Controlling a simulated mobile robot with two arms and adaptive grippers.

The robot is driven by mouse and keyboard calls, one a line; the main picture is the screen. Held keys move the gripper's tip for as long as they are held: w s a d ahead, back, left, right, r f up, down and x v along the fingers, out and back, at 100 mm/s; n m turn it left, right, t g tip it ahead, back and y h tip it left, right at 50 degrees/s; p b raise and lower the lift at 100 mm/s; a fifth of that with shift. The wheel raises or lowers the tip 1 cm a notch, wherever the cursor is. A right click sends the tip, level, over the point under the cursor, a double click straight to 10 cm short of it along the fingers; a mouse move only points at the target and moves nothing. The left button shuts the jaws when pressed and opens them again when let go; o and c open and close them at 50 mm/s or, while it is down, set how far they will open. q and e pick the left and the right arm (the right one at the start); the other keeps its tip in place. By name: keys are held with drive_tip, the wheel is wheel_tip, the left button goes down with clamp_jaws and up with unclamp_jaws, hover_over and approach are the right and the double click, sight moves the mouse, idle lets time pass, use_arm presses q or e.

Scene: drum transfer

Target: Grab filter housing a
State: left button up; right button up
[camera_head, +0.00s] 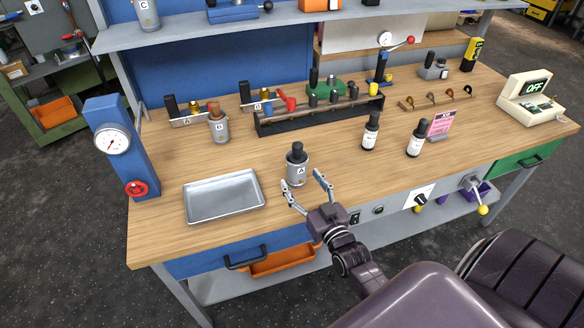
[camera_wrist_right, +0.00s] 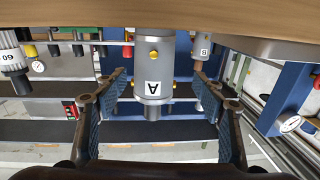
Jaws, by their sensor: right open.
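Filter housing a (camera_head: 297,172) is a grey cylinder with a black top and a white "A" label. It stands upright on the wooden workbench, right of the metal tray. My right gripper (camera_head: 302,179) is open and empty at the near side of the housing, its two fingers spread to either side. In the right wrist view, which looks upside down, housing a (camera_wrist_right: 154,62) appears between the open fingers (camera_wrist_right: 159,78), with a gap on each side. My left gripper is not in view.
A metal tray (camera_head: 224,196) lies to the left. Housing B (camera_head: 218,126) stands farther back, near a black rack (camera_head: 320,117). Two dark bottles (camera_head: 371,132) (camera_head: 416,139) stand to the right. A blue gauge stand (camera_head: 122,150) is at far left.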

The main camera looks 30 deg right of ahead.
sight(301, 175)
drive_tip(key=shift+w+d+r, duration=0.15)
drive_tip(key=shift+w+r, duration=0.05)
drive_tip(key=shift+w, duration=0.2)
drive_tip(key=shift+w+d+r+p, duration=0.15)
drive_tip(key=shift+w+d+p, duration=0.25)
drive_tip(key=shift+w, duration=0.35)
drive_tip(key=w, duration=0.3)
drive_tip(key=shift+w+d+f, duration=0.15)
drive_tip(key=shift+d+f, duration=0.15)
drive_tip(key=shift+d, duration=0.05)
drive_tip(key=shift+w, duration=0.1)
drive_tip(key=shift+c, duration=0.8)
drive_tip(key=c, duration=1.5)
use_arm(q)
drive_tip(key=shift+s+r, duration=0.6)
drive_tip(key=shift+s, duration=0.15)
use_arm(e)
drive_tip(key=shift+r, duration=0.2)
